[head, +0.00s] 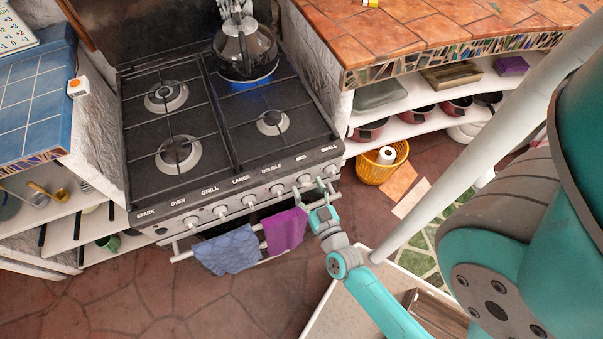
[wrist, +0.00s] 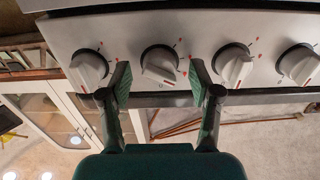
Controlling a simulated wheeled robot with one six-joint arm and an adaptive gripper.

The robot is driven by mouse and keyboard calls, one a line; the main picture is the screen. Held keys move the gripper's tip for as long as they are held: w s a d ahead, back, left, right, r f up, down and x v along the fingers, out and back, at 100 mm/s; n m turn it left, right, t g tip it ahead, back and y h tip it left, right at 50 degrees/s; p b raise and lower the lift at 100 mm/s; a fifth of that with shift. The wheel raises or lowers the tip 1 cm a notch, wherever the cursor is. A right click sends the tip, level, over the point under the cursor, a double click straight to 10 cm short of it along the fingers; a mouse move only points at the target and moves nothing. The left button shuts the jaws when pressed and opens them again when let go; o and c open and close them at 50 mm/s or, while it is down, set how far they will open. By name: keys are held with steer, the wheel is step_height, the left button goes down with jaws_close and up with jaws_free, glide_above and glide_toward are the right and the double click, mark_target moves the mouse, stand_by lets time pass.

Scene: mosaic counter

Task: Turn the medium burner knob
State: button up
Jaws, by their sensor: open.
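The medium burner knob (head: 305,180) is a white knob under the label "MED" on the stove's front panel, second from the right. In the wrist view the knob (wrist: 160,66) stands between the two fingers of my gripper (wrist: 160,82), with a gap on each side. My gripper (head: 315,190) is open and holds nothing. In the head view it is right at the front panel, partly covering the area near this knob. The small burner knob (wrist: 90,70) is outside the fingers, on the left in the wrist view.
More knobs (wrist: 234,65) sit close beside it along the panel. A kettle (head: 245,50) stands on the back right burner with a blue glow beneath. Blue (head: 227,250) and purple towels (head: 284,230) hang on the oven rail just below the panel.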

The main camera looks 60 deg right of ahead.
steer(key=shift+w+d, duration=0.2)
steer(key=shift+w, duration=0.1)
steer(key=c, duration=1.1)
steer(key=shift+c, duration=0.2)
steer(key=shift+m, duration=0.4)
steer(key=m, duration=1.1)
